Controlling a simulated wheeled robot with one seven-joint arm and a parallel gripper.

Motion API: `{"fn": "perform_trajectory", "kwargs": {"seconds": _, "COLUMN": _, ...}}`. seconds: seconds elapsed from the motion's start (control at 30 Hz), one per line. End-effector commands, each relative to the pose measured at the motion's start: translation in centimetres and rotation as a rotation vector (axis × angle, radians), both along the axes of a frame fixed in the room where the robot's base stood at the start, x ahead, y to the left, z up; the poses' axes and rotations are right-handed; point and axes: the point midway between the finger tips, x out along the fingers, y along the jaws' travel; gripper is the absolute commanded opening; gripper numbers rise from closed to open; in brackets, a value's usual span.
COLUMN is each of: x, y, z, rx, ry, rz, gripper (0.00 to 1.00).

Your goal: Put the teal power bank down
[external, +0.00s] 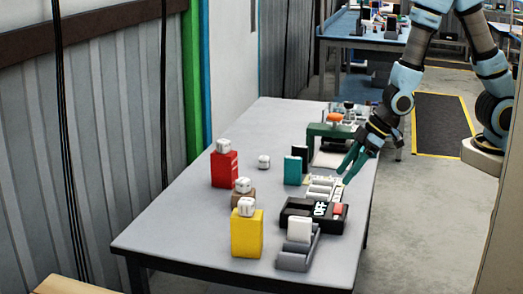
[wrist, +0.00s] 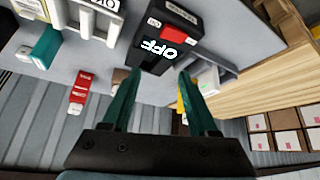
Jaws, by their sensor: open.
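The teal power bank (external: 292,170) stands upright on the grey table, near its middle, just in front of a black block. It also shows in the wrist view (wrist: 45,48) at the upper left, beside a white rack. My gripper (external: 345,172) is over the right side of the table, to the right of the power bank and apart from it. In the wrist view my gripper (wrist: 159,74) has its two green fingers spread, with nothing held between them. The black box marked OFF (wrist: 160,43) lies beyond the fingertips.
The black OFF box (external: 300,210) has a red switch (external: 337,210). A grey stand (external: 293,262) holds a white block (external: 299,229). A red box (external: 224,170) and a yellow box (external: 247,235) carry small white cubes. The table's left front is clear.

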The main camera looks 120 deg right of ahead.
Motion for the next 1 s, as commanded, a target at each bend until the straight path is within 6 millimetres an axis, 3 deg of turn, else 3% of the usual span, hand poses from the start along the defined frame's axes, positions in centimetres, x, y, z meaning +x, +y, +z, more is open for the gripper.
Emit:
{"fn": "perform_trajectory", "kwargs": {"seconds": 0.03, "x": -0.4, "y": 3.2, "z": 1.2, "rx": 0.021, "ry": 0.054, "rz": 0.056, "gripper": 0.60}}
{"fn": "perform_trajectory", "kwargs": {"seconds": 0.1, "x": -1.9, "y": 6.9, "z": 2.3, "rx": 0.054, "ry": 0.147, "rz": 0.114, "gripper": 0.60}}
{"fn": "perform_trajectory", "kwargs": {"seconds": 0.2, "x": -4.4, "y": 11.1, "z": 3.7, "rx": 0.089, "ry": 0.262, "rz": 0.187, "gripper": 0.60}}
{"fn": "perform_trajectory", "kwargs": {"seconds": 0.33, "x": -7.3, "y": 14.4, "z": 5.0, "rx": 0.117, "ry": 0.367, "rz": 0.246, "gripper": 0.60}}
{"fn": "perform_trajectory", "kwargs": {"seconds": 0.5, "x": -8.9, "y": 15.7, "z": 5.6, "rx": 0.129, "ry": 0.423, "rz": 0.272, "gripper": 0.60}}
{"fn": "perform_trajectory", "kwargs": {"seconds": 1.0, "x": -8.9, "y": 15.7, "z": 5.6, "rx": 0.130, "ry": 0.424, "rz": 0.271, "gripper": 0.60}}
